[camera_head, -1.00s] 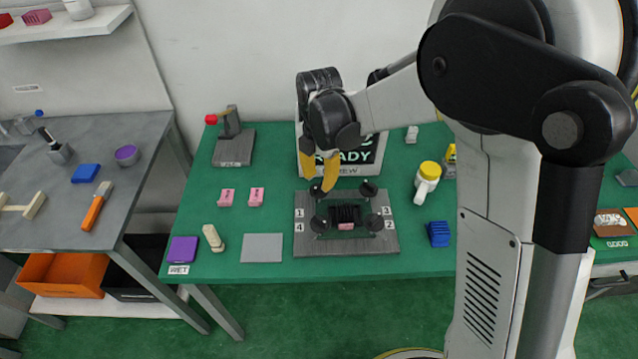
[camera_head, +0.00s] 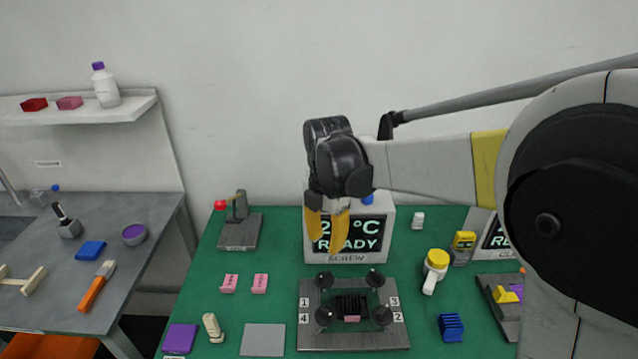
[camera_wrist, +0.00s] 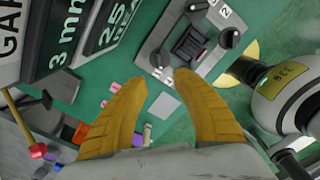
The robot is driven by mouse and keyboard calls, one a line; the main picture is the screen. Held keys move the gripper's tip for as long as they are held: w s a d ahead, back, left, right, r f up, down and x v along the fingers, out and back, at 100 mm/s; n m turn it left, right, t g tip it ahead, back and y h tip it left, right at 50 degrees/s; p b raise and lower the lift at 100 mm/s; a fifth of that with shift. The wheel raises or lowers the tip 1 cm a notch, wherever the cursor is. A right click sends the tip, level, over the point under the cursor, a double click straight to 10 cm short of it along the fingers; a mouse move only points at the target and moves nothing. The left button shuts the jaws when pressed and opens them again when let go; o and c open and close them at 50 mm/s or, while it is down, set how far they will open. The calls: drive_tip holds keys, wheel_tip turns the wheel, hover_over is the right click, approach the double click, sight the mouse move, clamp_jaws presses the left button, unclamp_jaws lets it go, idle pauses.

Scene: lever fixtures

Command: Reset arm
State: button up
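My gripper (camera_head: 328,226) hangs in front of the white box whose screen reads READY, above the back of the green table. Its two yellow fingers point down. In the wrist view, my gripper (camera_wrist: 157,95) shows its fingers spread apart with nothing between them. My arm reaches in from the right of the head view. The grey fixture plate (camera_head: 354,342) with black knobs at corners numbered 1 to 4 and a black finned block (camera_head: 351,305) in its middle sits below and in front of my gripper, not touched by it. The plate also shows in the wrist view (camera_wrist: 172,30).
The white screen box (camera_head: 378,256) stands close behind my fingers. A red-knobbed lever fixture (camera_head: 240,230) is at the back left. Pink blocks (camera_head: 260,283), a yellow-topped white bottle (camera_head: 435,268) and a blue block (camera_head: 451,327) stand around the plate. A grey side table (camera_head: 110,230) is at left.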

drive_tip(key=s+d+r+m+t, duration=0.2)
drive_tip(key=s+d+m, duration=0.5)
drive_tip(key=m, duration=0.6)
drive_tip(key=s+d+r+m+t, duration=0.3)
drive_tip(key=s+d+m+t, duration=0.2)
drive_tip(key=s+d+m, duration=0.3)
drive_tip(key=s+m, duration=0.3)
drive_tip(key=m, duration=0.2)
drive_tip(key=shift+d+m, duration=0.15)
drive_tip(key=shift+m, duration=0.25)
